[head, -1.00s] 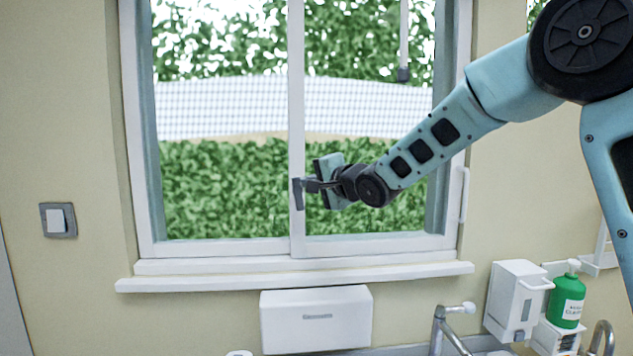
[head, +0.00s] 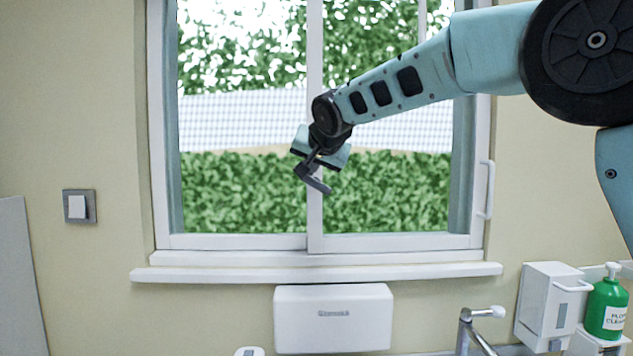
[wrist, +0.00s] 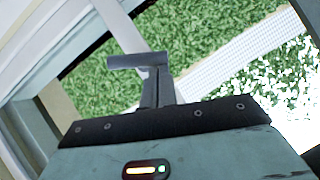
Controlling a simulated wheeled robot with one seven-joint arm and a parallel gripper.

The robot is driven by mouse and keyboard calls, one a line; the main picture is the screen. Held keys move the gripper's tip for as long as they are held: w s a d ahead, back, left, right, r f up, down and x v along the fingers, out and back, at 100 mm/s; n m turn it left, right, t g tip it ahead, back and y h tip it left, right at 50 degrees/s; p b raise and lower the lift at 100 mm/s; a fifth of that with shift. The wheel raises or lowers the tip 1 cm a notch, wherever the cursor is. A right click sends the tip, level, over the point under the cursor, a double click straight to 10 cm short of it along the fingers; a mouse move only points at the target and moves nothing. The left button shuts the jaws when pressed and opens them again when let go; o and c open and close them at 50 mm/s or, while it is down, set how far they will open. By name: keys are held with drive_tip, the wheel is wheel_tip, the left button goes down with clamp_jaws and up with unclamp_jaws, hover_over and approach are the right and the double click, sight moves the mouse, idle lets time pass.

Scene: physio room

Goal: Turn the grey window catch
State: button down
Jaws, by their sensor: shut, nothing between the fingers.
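The grey window catch (head: 318,185) is on the white middle upright of the window. Its lever slants down to the right in the head view. The catch (wrist: 128,61) also shows in the wrist view as a grey bar across the end of my fingers. My gripper (head: 304,171) reaches it from above, with its fingers pointing down and slightly left. The fingers (wrist: 158,88) are shut with nothing between them. They overlap the catch in both views, and I cannot tell whether they touch it. The gripper hides part of the upright.
The window sill (head: 316,272) runs below. A white dispenser (head: 333,318) hangs under it. A tap (head: 470,325), a wall dispenser (head: 547,305) and a green bottle (head: 606,308) stand at lower right. A light switch (head: 78,206) is at left.

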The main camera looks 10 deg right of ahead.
drive_tip(key=shift+w+a+f+n+g+h+b, duration=0.1)
drive_tip(key=shift+a+f+n+g+h+b, duration=0.25)
drive_tip(key=shift+n+h, duration=0.35)
drive_tip(key=shift+w+a+f+n+g+h+b, duration=0.1)
drive_tip(key=shift+a+n+h, duration=0.45)
drive_tip(key=shift+h, duration=0.25)
drive_tip(key=shift+d, duration=0.1)
